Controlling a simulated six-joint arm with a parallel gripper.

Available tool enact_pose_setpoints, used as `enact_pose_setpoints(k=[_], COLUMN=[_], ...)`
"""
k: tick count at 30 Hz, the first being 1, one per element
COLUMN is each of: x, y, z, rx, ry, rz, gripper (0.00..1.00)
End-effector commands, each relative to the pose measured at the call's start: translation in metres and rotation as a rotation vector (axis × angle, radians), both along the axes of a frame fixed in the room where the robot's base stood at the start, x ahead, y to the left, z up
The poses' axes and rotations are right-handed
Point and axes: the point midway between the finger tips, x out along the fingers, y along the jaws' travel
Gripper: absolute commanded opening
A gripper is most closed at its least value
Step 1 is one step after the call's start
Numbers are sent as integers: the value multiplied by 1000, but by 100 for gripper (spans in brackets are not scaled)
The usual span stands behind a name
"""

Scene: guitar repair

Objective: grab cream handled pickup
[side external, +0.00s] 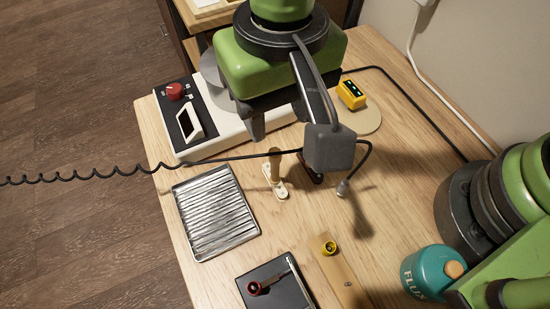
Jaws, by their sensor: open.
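The cream pickup (275,191) stands on the wooden table near the middle of the side external view, with a tan upright handle (274,166). A dark red piece (310,172) is beside it on the right, partly hidden by a grey box on my arm. My gripper (285,122) is above and behind the pickup in the picture, open, with no object seen between its fingers. One dark finger shows at the left; the other is hard to make out.
A silver tray of metal strips (213,211) lies left of the pickup. A white device (216,126) and a yellow box (351,95) are behind.

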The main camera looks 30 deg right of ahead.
Motion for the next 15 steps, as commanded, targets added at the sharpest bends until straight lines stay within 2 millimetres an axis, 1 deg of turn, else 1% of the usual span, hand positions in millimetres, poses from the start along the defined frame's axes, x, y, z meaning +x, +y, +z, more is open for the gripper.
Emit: enact_pose_setpoints(k=[2, 9, 15], x=[-2, -2, -2], y=[3, 3, 3], z=[-10, -45, -62], rx=[-11, -12, -12], ry=[5, 6, 6], rz=[7, 6, 6], gripper=[49, 49, 49])
